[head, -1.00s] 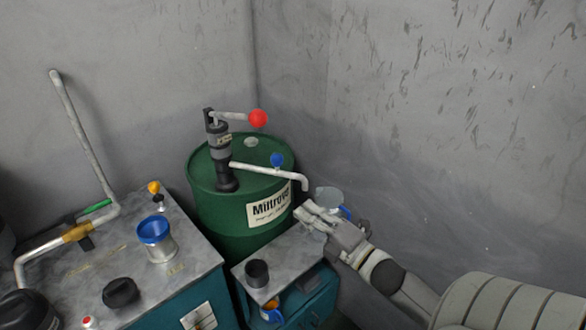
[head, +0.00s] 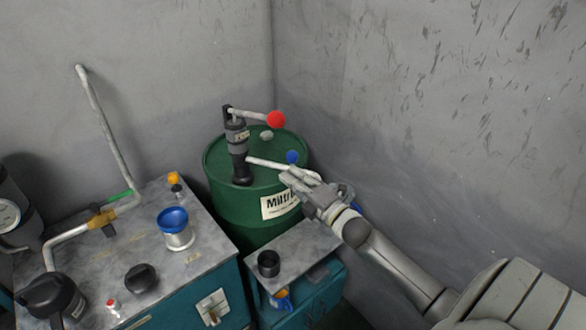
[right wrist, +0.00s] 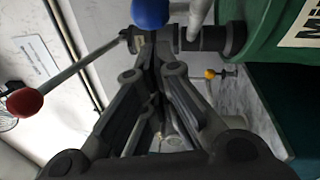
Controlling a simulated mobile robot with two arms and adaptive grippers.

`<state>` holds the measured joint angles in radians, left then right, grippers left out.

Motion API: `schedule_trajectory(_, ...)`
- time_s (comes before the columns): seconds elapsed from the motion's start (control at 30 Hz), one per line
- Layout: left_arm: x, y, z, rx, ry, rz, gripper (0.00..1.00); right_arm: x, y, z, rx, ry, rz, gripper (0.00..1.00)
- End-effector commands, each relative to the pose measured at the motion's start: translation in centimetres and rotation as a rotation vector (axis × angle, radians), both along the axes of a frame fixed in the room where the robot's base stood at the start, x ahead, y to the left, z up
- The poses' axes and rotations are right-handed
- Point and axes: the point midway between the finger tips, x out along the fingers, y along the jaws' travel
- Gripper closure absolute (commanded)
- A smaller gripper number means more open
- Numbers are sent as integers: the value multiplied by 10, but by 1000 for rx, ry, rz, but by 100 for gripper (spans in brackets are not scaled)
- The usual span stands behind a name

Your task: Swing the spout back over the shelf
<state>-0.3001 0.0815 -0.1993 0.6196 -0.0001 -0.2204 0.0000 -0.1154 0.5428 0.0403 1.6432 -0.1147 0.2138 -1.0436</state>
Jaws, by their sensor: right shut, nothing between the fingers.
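The spout (head: 266,162) is a pale pipe running right from the dark hand pump (head: 238,152) on the green drum (head: 222,190). A blue ball knob (head: 292,157) stands on it; the knob also shows at the top of the right wrist view (right wrist: 150,10). My right gripper (head: 287,174) is shut and empty, its fingertips close to the spout just below the knob. Whether they touch is unclear. The gripper partly covers the spout's outer end. The grey-topped shelf (head: 292,243) is below, in front of the drum. My left gripper is out of view.
The red-knobbed pump handle (head: 276,119) points right above the spout. A dark cup (head: 268,263) stands on the shelf. The bench at left holds a blue-rimmed can (head: 174,222), a black cap (head: 141,279) and bent piping (head: 104,130). A bare wall is at right.

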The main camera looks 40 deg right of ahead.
Motion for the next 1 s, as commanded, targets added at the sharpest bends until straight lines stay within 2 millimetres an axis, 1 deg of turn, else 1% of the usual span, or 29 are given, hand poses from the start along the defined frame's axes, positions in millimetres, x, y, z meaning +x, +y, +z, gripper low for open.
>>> schedule_trajectory(0.03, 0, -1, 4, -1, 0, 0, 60, 4, -3, 2, 0, 1, 0, 100)
schedule_trajectory(0.2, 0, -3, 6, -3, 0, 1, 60, 10, -8, 3, 0, 0, 0, 100)
schedule_trajectory(0.57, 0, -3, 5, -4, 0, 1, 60, 11, -9, 2, 1, 0, 0, 100)
schedule_trajectory(0.67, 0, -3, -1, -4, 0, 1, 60, 14, -17, 0, -2, 0, -1, 100)
schedule_trajectory(0.8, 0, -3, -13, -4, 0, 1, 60, 22, -33, -1, -3, -1, -1, 100)
schedule_trajectory(0.9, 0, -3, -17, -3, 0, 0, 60, 25, -40, 0, -2, 0, 0, 100)
schedule_trajectory(1.0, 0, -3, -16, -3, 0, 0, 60, 26, -42, 2, 1, 0, 0, 100)
